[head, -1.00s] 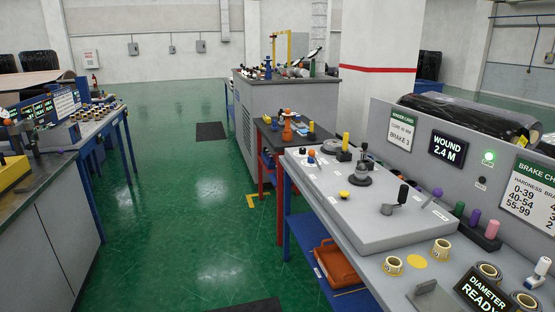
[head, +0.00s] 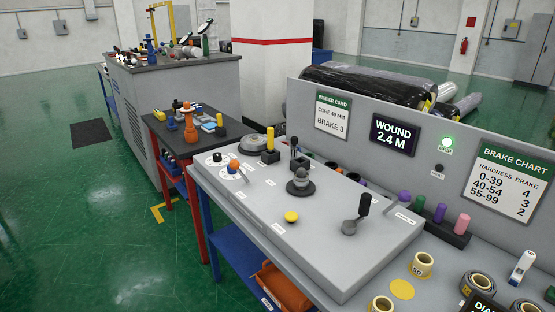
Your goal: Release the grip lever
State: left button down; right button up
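A grey control panel (head: 330,255) lies on the bench in the head view. A crank-like lever with a black upright handle (head: 363,206) stands at its right side. A dark knob on a round base (head: 301,182) is in the middle. A small black-topped lever (head: 294,147) stands at the back edge beside a yellow handle (head: 270,139). An orange-topped knob (head: 233,166) sits on a white dial at the left. A yellow button (head: 291,216) is near the front. The small labels are unreadable, so I cannot tell which is the grip lever. Neither gripper shows.
A grey upright board behind the panel carries a "WOUND 2.4 M" display (head: 394,135), a lit green lamp (head: 447,143) and a brake chart (head: 509,182). Tape rolls (head: 422,265) lie at the right. An orange bin (head: 284,288) sits below. Green floor is free at left.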

aim_at(234, 164)
jog(key=i+j+z, duration=0.8)
jog(key=j+z, duration=0.2)
